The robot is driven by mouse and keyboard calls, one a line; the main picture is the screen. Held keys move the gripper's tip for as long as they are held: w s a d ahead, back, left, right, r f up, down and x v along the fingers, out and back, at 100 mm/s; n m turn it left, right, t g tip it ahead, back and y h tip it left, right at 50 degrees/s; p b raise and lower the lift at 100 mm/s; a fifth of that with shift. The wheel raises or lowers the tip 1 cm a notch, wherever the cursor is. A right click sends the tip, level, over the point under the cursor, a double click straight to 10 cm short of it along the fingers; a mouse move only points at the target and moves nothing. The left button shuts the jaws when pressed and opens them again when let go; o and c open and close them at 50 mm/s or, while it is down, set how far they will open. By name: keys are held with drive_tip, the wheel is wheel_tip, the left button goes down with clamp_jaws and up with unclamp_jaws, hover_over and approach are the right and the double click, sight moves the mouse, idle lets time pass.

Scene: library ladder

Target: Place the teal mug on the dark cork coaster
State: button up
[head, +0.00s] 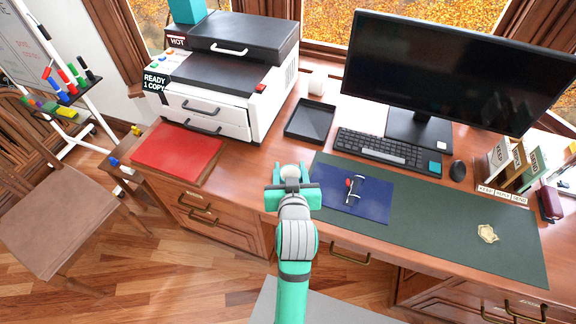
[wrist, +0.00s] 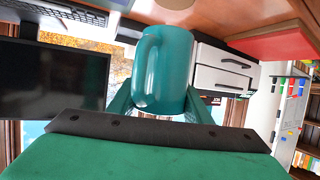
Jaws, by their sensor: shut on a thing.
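The teal mug (wrist: 165,68) is between the fingers of my gripper (wrist: 160,108) in the wrist view, with its handle at the left. My gripper is shut on it. In the head view my gripper (head: 292,177) is over the desk's front edge, left of the blue folder; it hides most or all of the mug there. I cannot make out the dark cork coaster for certain in either view. A pale tan rounded thing (wrist: 175,3) is cut off at the top of the wrist view; I cannot tell what it is.
A red folder (head: 178,146), printer (head: 222,85) and black tray (head: 311,120) are on the desk's left half. A blue folder (head: 352,190) with small items lies on the green mat (head: 440,225). The keyboard (head: 388,150) and monitor (head: 455,70) stand behind.

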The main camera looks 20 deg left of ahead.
drive_tip(key=shift+w+a+f, duration=0.95)
drive_tip(key=shift+w+f, duration=1.15)
drive_tip(key=shift+w+a+f, duration=1)
drive_tip(key=shift+w+f, duration=1.05)
drive_tip(key=shift+f, duration=0.1)
drive_tip(key=shift+w+a+f, duration=0.95)
drive_tip(key=shift+w+f, duration=1.15)
drive_tip(key=shift+f, duration=0.15)
drive_tip(key=o, duration=1.2)
